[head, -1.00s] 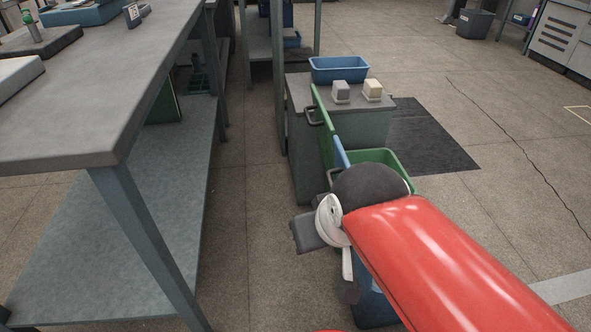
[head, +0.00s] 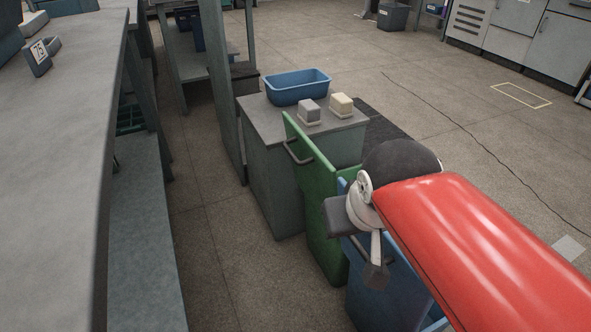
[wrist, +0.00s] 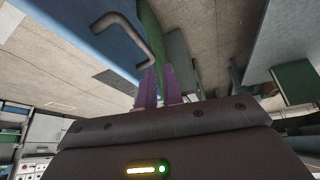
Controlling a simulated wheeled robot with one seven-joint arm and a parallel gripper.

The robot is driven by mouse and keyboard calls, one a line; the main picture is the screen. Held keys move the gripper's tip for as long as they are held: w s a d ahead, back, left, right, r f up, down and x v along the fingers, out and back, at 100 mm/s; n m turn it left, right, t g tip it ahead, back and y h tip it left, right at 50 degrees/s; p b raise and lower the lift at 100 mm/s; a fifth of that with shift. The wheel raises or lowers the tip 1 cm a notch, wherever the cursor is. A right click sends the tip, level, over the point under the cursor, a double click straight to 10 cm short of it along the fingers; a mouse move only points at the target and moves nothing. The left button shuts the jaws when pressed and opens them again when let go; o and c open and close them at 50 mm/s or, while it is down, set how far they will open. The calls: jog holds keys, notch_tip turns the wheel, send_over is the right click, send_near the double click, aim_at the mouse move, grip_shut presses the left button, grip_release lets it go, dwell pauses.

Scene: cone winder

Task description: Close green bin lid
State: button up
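The green bin's lid (head: 308,158) stands upright, open, in the head view, with a grey handle (head: 298,152) on its left face. The green bin (head: 323,235) is below it; its opening is hidden behind my arm. In the wrist view the lid shows as a green strip (wrist: 151,25) beyond my gripper (wrist: 160,88). The two purple fingers sit close together, in line with that strip; whether they touch it or are fully shut is unclear.
A blue bin (head: 380,292) stands nearer me, under my arm; its raised handle (wrist: 127,34) shows in the wrist view. A grey cabinet (head: 268,165) with a blue tray (head: 297,87) stands behind the green bin. A long workbench (head: 55,190) runs along the left, with open floor between.

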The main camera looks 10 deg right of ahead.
jog(key=shift+n+g+h, duration=0.3)
jog(key=shift+n+h, duration=0.3)
jog(key=shift+h, duration=0.2)
jog(key=w+a+b, duration=0.1)
jog(key=w, duration=0.2)
jog(key=w+a+r+b, duration=0.1)
jog(key=w+a, duration=0.1)
jog(key=w, duration=0.2)
jog(key=w+a+b, duration=0.1)
jog(key=w+b, duration=0.1)
jog(key=w, duration=0.2)
jog(key=shift+w+a+r, duration=0.1)
jog(key=shift+a+r, duration=0.1)
jog(key=shift+r, duration=0.15)
grip_shut()
jog(key=w+a+t+h+b, duration=0.15)
jog(key=w+a+b, duration=0.25)
jog(key=w+a, duration=0.75)
jog(key=w+d+f+b, duration=0.2)
jog(key=w+d+f, duration=0.4)
jog(key=d+f, duration=0.2)
jog(key=shift+w+h+b, duration=0.25)
jog(key=shift+h+b, duration=0.1)
jog(key=shift+g, duration=0.25)
